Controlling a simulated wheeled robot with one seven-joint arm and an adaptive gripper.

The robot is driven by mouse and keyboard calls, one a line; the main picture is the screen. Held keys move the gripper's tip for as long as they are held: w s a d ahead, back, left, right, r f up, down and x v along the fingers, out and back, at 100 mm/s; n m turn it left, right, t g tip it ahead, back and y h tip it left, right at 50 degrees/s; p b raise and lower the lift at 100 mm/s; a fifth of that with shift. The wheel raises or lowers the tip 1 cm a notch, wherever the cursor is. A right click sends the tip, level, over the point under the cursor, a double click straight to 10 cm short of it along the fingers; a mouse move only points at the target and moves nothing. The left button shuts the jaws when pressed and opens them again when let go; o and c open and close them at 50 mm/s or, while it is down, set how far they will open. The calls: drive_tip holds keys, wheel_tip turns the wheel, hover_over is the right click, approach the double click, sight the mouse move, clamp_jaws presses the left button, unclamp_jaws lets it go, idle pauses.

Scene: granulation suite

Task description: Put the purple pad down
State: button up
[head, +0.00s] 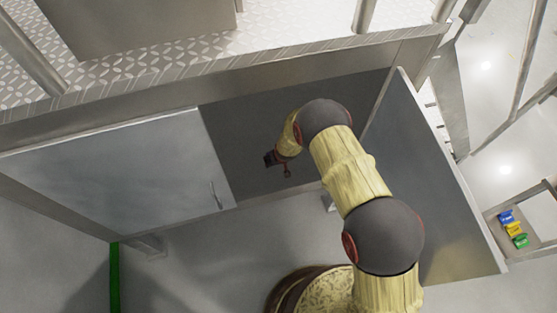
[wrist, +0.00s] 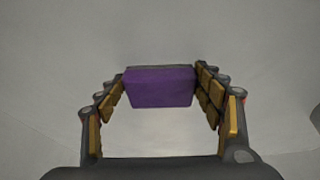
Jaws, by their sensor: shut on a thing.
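The purple pad (wrist: 160,87) shows in the wrist view as a block between the two finger tips. My gripper (wrist: 160,95) is shut on it, with a finger against each side. In the head view my gripper (head: 278,163) is a small dark shape at the dark opening of a steel cabinet (head: 245,125). The pad cannot be made out in the head view. Behind the pad the wrist view shows only plain grey surfaces, so its distance from them is unclear.
The cabinet's right door (head: 425,170) stands open beside my arm. Its left door (head: 115,165), with a handle, is closed. A patterned metal platform (head: 170,60) lies above. Blue, yellow and green items (head: 513,228) lie on a shelf at far right.

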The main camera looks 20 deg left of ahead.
drive_tip(key=o, duration=1.2)
drive_tip(key=shift+f, duration=0.2)
drive_tip(key=shift+r+p, duration=0.5)
drive_tip(key=shift+r, duration=0.15)
drive_tip(key=p+v, duration=0.1)
drive_tip(key=v, duration=0.1)
drive_tip(key=p+v, duration=0.1)
drive_tip(key=v, duration=0.2)
drive_tip(key=p+v, duration=0.1)
drive_tip(key=v, duration=0.1)
drive_tip(key=shift+s+a+r, duration=0.15)
drive_tip(key=shift+s+a, duration=0.05)
drive_tip(key=shift+s, duration=0.2)
